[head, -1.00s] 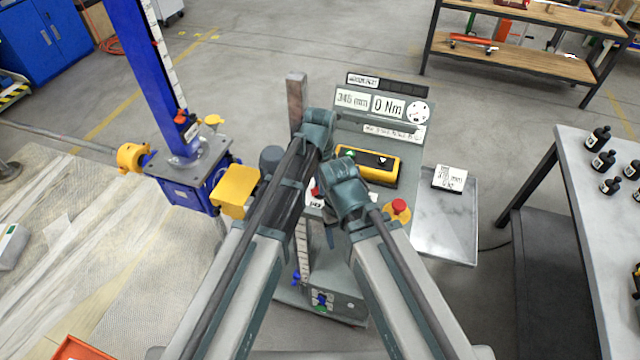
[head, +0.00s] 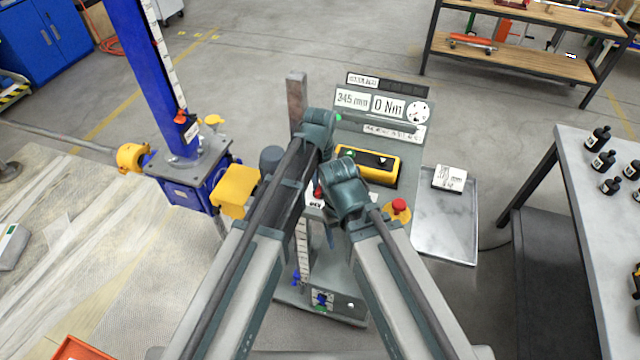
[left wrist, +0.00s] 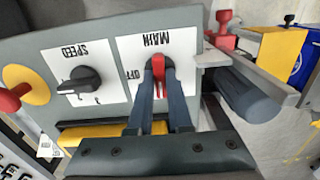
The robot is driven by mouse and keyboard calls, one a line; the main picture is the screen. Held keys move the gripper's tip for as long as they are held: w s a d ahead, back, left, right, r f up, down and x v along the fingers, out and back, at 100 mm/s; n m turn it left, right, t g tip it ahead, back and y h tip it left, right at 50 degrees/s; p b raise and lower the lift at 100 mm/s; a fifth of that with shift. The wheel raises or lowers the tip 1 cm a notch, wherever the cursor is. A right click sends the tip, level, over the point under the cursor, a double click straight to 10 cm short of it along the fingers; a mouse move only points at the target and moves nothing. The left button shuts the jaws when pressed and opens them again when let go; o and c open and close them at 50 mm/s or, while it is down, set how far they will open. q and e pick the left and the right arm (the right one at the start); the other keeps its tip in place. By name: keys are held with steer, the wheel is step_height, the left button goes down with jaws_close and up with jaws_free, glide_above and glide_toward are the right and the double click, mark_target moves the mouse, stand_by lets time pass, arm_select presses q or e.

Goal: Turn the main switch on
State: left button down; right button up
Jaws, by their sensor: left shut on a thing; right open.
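In the left wrist view the main switch (left wrist: 158,72) is a red handle on a white plate marked MAIN, with OFF to its left; the lettering is upside down. My left gripper (left wrist: 158,98) is shut on this red handle, one dark finger on each side. The handle lies along the fingers. Any ON mark is hidden. In the head view the arms cover most of the control panel, and a bit of red shows between them. My right gripper (head: 331,234) is small and partly hidden below its wrist, apart from the switch, and open.
A black speed knob (left wrist: 86,80) and a red stop button (head: 398,207) on yellow sit on the same panel. The console display (head: 388,106) reads 345 mm and 0 Nm. A blue screw jack (head: 195,180) stands left; a metal tray (head: 450,230) lies right.

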mark_target(320, 187)
arm_select(q)
steer(key=shift+n, duration=0.3)
steer(key=c, duration=0.8)
jaws_free()
steer(key=shift+c, duration=0.2)
step_height(320, 187, up, 14)
steer(key=p, duration=1.4)
steer(key=shift+f, duration=0.15)
